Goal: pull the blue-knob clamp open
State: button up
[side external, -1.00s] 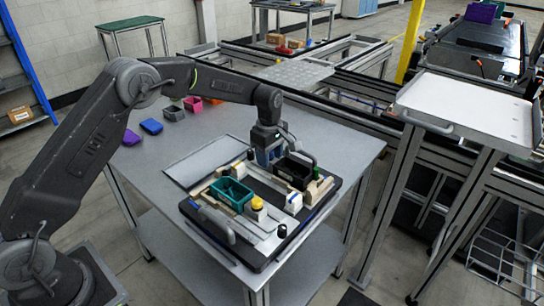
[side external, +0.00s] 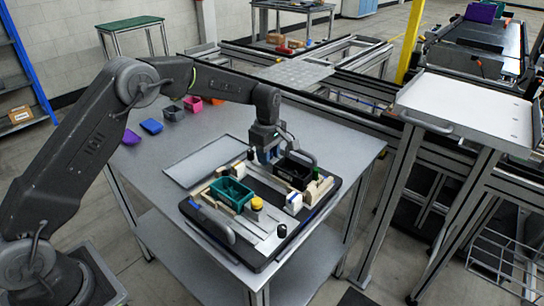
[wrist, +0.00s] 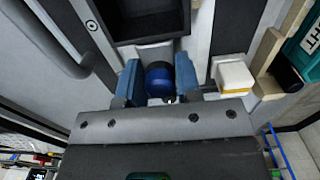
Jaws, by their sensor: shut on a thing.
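The blue knob (wrist: 160,80) of the clamp stands between the two blue fingers of my gripper (wrist: 159,84) in the wrist view. The fingers are shut on it from both sides. In the side view my gripper (side external: 268,155) points down at the far side of the pallet fixture (side external: 262,264), by the black bin (side external: 294,171). The knob is hidden there behind the fingers. In the wrist view the black bin (wrist: 152,24) lies just beyond the knob. The clamp's lower part is mostly hidden by my gripper.
A teal bin (side external: 231,193) sits on the fixture, with a yellow knob (side external: 257,202) near it. A black knob (side external: 282,230) is at the near edge. A grey plate (side external: 205,162) lies to the left. Small bins stand at the back left of the table (side external: 335,131).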

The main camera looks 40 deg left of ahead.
jog(key=shift+a, duration=1.1)
jog(key=o, duration=0.7)
notch_tip(320, 180, up, 8)
jog(key=shift+r, duration=0.1)
dwell(0.3)
dwell(0.5)
